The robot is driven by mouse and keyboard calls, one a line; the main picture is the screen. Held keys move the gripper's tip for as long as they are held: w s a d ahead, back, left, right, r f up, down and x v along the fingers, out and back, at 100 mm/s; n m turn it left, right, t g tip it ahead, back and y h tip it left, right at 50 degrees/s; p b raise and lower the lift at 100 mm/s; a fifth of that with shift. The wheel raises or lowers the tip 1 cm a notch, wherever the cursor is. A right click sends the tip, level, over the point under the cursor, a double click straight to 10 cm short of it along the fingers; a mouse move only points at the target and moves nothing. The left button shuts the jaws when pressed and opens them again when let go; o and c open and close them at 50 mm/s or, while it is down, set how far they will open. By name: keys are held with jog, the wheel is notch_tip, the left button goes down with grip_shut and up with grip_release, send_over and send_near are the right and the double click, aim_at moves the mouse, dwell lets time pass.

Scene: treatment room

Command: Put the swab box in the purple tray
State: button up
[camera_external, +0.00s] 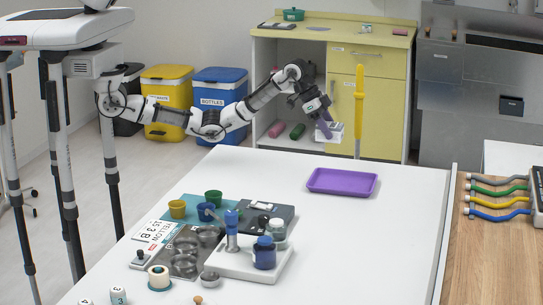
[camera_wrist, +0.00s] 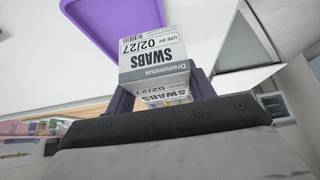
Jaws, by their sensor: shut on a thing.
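The swab box (camera_wrist: 155,60) is white and grey with "SWABS" printed on it. It sits between the two dark fingers of my gripper (camera_wrist: 160,97) in the wrist view. In the external view my gripper (camera_external: 325,128) is shut on the swab box (camera_external: 330,132) and holds it in the air above the far edge of the white table. The purple tray (camera_external: 342,182) lies flat and empty on the table, below the box and slightly to its right. Part of the purple tray (camera_wrist: 120,22) also shows beyond the box in the wrist view.
A tall yellow post (camera_external: 358,105) stands behind the tray. Several cups, bottles and holders crowd the front left of the white table (camera_external: 370,245). The tabletop around the tray is clear. Coloured tubes (camera_external: 498,198) lie on the wooden counter at right.

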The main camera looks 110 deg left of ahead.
notch_tip(320, 180, down, 10)
jog(key=shift+r+p, duration=0.1)
jog(key=shift+p, duration=0.65)
jog(key=shift+f, duration=0.35)
jog(key=o, duration=1.1)
jog(key=shift+c, duration=0.2)
jog(key=shift+r, duration=0.1)
jog(key=shift+r, duration=0.4)
jog(key=b+v, duration=0.2)
jog(key=v, duration=0.9)
jog(key=shift+s+r, duration=0.25)
jog(key=shift+r, duration=0.1)
